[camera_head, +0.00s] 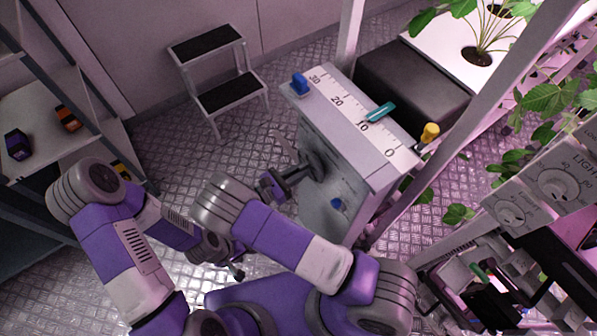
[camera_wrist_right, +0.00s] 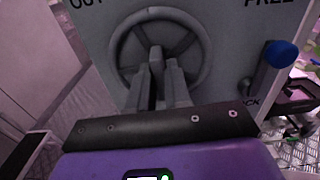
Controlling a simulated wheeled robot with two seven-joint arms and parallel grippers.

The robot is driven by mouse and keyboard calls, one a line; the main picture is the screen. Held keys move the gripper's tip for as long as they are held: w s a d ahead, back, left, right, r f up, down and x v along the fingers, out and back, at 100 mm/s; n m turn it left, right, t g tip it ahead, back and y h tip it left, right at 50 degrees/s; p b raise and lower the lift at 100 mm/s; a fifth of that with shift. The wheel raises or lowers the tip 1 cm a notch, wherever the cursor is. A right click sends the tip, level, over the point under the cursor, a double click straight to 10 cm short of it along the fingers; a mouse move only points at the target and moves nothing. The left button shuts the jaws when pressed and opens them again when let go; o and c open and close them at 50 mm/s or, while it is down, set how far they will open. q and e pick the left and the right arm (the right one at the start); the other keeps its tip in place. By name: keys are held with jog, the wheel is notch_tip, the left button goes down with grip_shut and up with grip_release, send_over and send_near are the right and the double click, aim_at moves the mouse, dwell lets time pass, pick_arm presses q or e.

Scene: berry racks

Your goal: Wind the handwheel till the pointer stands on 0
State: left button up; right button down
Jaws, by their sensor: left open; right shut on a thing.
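The white scale (camera_head: 350,113) on top of the grey cabinet runs from 30 at the far end to 0 at the near end. Its teal pointer (camera_head: 381,111) stands a little on the 20 side of 10. The grey handwheel (camera_wrist_right: 204,48) is on the cabinet's front and shows dark in the head view (camera_head: 316,165). My right gripper (camera_wrist_right: 157,62) is shut on the handwheel near its middle; whether on hub or spoke I cannot tell. My left gripper (camera_head: 238,272) is open, low and away from the cabinet.
A blue-knobbed lever (camera_wrist_right: 282,55) sits right of the wheel, its knob below "FREE". A blue piece (camera_head: 300,84) and a yellow piece (camera_head: 430,133) stand at the scale's ends. A step stool (camera_head: 233,98) stands behind; a shelf (camera_head: 40,105) is left. Floor between is clear.

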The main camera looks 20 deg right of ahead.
pick_arm(q)
notch_tip(320, 180, down, 3)
jog(key=shift+r+b, duration=0.2)
jog(key=shift+b, duration=1)
pick_arm(e)
jog(key=m, duration=1)
jog(key=shift+m, duration=0.3)
jog(key=shift+m, duration=0.3)
jog(key=c, duration=1.2)
grip_release()
jog(key=shift+o, duration=0.2)
jog(key=shift+a, duration=0.15)
